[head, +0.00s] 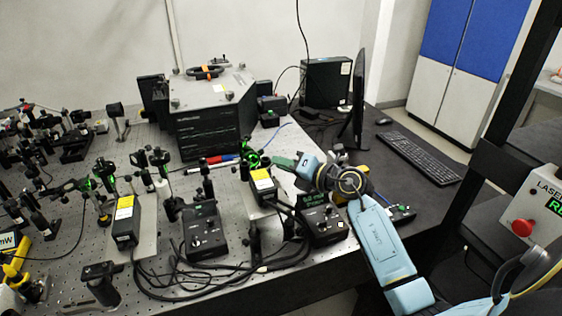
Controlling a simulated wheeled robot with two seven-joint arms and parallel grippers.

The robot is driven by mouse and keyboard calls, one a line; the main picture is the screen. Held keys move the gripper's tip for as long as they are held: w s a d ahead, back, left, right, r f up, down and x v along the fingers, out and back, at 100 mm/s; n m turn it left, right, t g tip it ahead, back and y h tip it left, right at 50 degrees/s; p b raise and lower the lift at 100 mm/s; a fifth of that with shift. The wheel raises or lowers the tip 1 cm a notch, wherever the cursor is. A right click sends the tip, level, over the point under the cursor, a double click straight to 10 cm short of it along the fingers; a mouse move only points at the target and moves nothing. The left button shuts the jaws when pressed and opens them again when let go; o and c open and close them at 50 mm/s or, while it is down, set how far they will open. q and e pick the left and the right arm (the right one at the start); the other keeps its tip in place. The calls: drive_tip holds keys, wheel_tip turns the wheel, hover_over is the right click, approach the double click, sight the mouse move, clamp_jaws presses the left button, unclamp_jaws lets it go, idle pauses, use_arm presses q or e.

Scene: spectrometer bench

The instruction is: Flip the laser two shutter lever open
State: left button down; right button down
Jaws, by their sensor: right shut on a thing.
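Two black laser heads with yellow labels stand on the optical bench in the head view. One laser head (125,222) is left of centre, and the other laser head (263,190) is near the middle. My right gripper (282,162) reaches in from the right, at the far end of the middle laser head. Its jaws are shut on a small part there, which appears to be the shutter lever. The lever is too small and too covered by the fingers to tell its position. My left gripper is not in view.
A green-lit optic mount (250,155) stands just left of my right gripper. Control boxes (205,232) and loose black cables lie near the bench front. A large black instrument (205,125) stands behind. A monitor (359,95) and keyboard (418,156) are at the right.

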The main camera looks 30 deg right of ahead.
drive_tip(key=shift+d+f+m+y, duration=0.1)
drive_tip(key=shift+f+m+y, duration=0.2)
drive_tip(key=shift+m, duration=0.1)
drive_tip(key=c, duration=1.4)
unclamp_jaws()
drive_tip(key=shift+s, duration=0.1)
drive_tip(key=v, duration=1.3)
drive_tip(key=shift+s+f+b, duration=0.2)
drive_tip(key=shift+b, duration=0.1)
